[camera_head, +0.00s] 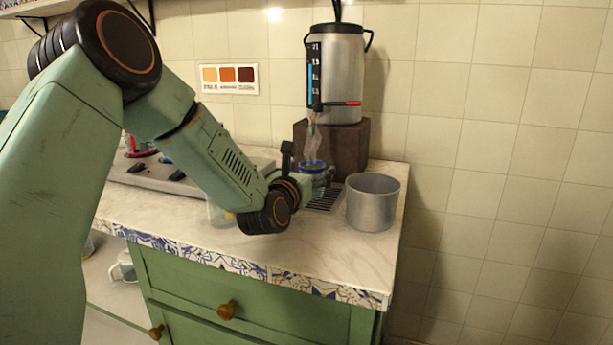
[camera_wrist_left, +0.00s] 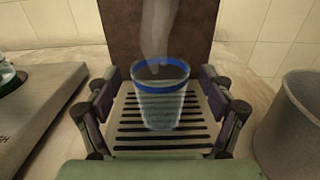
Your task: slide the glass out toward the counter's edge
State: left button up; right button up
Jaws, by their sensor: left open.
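The glass (camera_wrist_left: 160,102) is clear with a blue rim and stands upright on the slotted drip tray (camera_wrist_left: 128,143), with steam rising from it. In the head view the glass (camera_head: 313,167) shows below the samovar's tap, partly hidden by my left wrist. My left gripper (camera_wrist_left: 163,108) is open, with one finger on each side of the glass. A gap shows between the fingers and the glass. In the head view my left gripper (camera_head: 318,180) reaches in over the counter (camera_head: 305,245) toward the tray. My right gripper is not in view.
The metal samovar (camera_head: 342,75) stands on a brown block (camera_head: 350,140) behind the glass. A grey metal pot (camera_head: 373,205) stands close to the right of the tray. A flat grey appliance (camera_head: 140,175) lies to the left.

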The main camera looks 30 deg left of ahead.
pick_arm(q)
jog(key=shift+c, duration=0.3)
jog(key=c, duration=1.2)
